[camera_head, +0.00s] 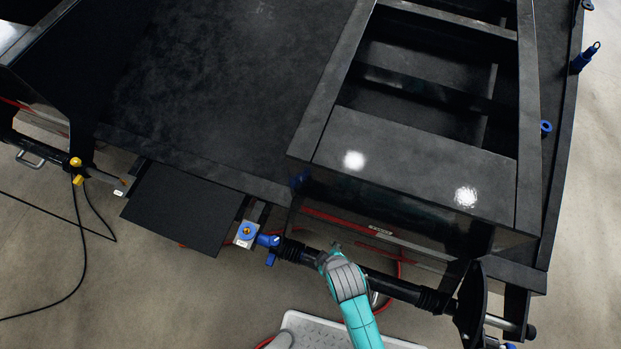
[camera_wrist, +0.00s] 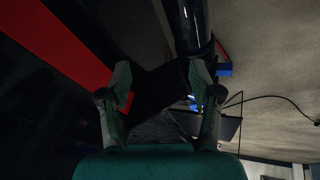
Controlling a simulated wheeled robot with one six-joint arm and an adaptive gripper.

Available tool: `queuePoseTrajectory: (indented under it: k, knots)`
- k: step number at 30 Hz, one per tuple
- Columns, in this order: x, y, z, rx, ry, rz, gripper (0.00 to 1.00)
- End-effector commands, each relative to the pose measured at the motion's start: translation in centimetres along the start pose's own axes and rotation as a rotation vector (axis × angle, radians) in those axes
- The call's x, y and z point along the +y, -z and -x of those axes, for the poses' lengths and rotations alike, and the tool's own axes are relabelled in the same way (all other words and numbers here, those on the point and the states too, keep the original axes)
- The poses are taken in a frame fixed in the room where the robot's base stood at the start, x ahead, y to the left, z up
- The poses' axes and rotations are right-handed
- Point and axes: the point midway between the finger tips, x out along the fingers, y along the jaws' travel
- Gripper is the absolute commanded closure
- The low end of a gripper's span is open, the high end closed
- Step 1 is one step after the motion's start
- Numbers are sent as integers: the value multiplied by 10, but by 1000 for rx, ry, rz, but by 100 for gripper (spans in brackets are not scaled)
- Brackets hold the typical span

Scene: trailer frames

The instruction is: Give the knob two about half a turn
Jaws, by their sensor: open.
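A blue round knob with a yellow centre (camera_head: 246,231) sits on a small light block at the frame's lower edge. A blue fitting with a handle (camera_head: 270,242) is beside it on the dark tube. I cannot tell which is knob two; the labels are too small to read. My gripper (camera_head: 329,257) is right of both, over the tube, with its tips partly hidden in the head view. In the wrist view my gripper (camera_wrist: 160,78) is open, its two fingers apart. A blue part (camera_wrist: 223,69) shows just right of the right finger, not between the fingers.
A dark tube (camera_head: 395,288) runs under the black trailer frame (camera_head: 420,150). A black flat plate (camera_head: 180,207) juts out left of the blue knob. Yellow fittings (camera_head: 76,162) and a loose black cable (camera_head: 85,270) are at left.

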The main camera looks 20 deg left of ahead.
Motion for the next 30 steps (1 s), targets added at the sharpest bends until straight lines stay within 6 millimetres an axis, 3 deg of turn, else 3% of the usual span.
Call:
queuePoseTrajectory:
  k: [1, 6, 12, 15, 18, 23, 30]
  knots:
    - [0, 22, -9, -19, 33, 62, 36]
    - [-11, 79, -23, -109, 156, 270, 36]
    - [-28, 140, -19, -198, 280, 479, 36]
    - [-35, 160, -13, -230, 324, 549, 36]
    - [-40, 172, -8, -249, 350, 593, 36]
    - [-44, 175, -11, -262, 367, 615, 36]
    - [-53, 162, -42, -264, 368, 614, 36]
